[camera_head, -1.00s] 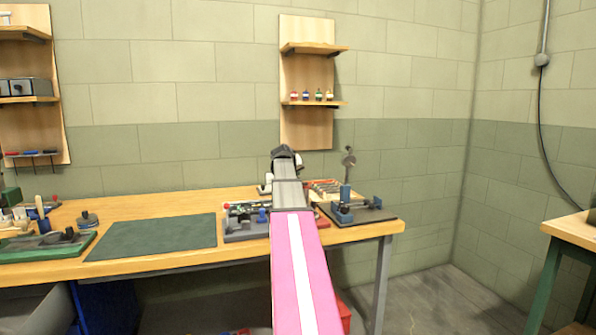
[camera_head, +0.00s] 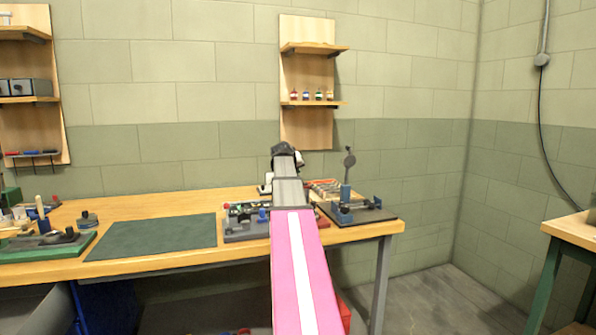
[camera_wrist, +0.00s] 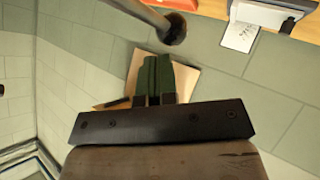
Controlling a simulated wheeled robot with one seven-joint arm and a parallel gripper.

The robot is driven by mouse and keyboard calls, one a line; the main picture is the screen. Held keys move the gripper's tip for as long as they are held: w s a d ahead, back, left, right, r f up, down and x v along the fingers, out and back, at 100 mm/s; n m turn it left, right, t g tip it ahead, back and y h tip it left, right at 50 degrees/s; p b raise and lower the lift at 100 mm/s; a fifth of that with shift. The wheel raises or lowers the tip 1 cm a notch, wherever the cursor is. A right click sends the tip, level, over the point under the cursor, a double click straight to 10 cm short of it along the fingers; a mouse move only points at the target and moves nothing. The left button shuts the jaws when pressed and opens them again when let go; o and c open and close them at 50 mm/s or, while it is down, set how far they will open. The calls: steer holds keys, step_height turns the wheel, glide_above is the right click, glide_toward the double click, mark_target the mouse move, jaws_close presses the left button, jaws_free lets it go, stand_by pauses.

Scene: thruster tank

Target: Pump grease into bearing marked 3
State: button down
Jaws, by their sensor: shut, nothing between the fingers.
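In the head view, my arm reaches over the bench, and its dark end (camera_head: 284,150) stands near the wall behind the bench. The fingertips are hidden there. In the wrist view, my gripper (camera_wrist: 157,62) shows two green fingers side by side, shut and empty. No number 3 can be read, so I cannot tell which part is the bearing. A grey fixture (camera_head: 246,231) with small red, green and blue parts sits left of my arm. A dark plate (camera_head: 373,214) with a blue post (camera_head: 345,193) and a round-headed upright (camera_head: 349,160) sits to its right.
A dark green mat (camera_head: 150,238) lies clear on the bench (camera_head: 165,206). A green tray (camera_head: 80,247) with tools is at left. Small coloured bottles (camera_head: 306,95) stand on the wall shelf (camera_head: 300,104). The wrist view shows a round rod end (camera_wrist: 173,32) near the fingers and a paper (camera_wrist: 240,36).

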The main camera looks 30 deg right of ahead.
steer(key=shift+s+a+r, duration=0.1)
steer(key=shift+s+r, duration=0.1)
steer(key=shift+r, duration=0.5)
steer(key=shift+s+r, duration=0.2)
steer(key=shift+r, duration=0.45)
steer(key=shift+s+a+r, duration=0.1)
steer(key=shift+s+r, duration=0.1)
steer(key=shift+r, duration=0.5)
steer(key=shift+r, duration=0.1)
steer(key=r, duration=0.2)
steer(key=s+r, duration=0.1)
steer(key=r, duration=0.1)
steer(key=shift+s+a+r, duration=0.1)
steer(key=shift+s+r, duration=0.05)
steer(key=shift+r, duration=0.2)
